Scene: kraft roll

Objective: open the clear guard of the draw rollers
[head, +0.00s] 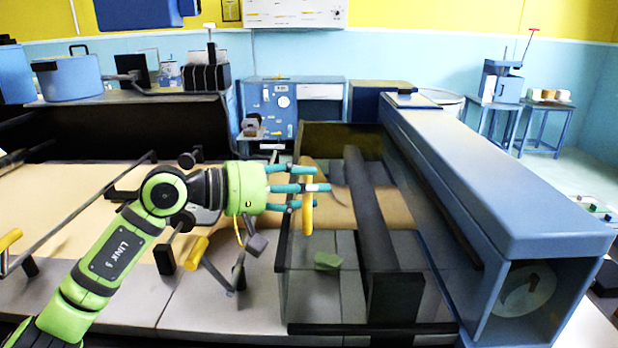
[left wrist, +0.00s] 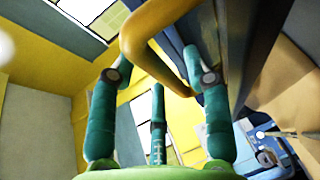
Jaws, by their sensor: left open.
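The clear guard (head: 340,292) is a see-through box with dark edges, and it stands over the draw rollers. A dark roller or bar (head: 375,215) runs lengthwise there. A yellow handle (head: 307,215) stands upright at the guard's left side. My left gripper (head: 312,189) is open, with its teal fingers reaching right to the handle. In the left wrist view the yellow handle (left wrist: 150,45) crosses near the tips of the spread fingers (left wrist: 160,85); I cannot tell whether they touch it. My right gripper is not in view.
Brown kraft paper (head: 75,195) runs across the bed on the left. A lever with a yellow grip (head: 196,253) stands below my left wrist. A long blue housing (head: 500,185) bounds the right side.

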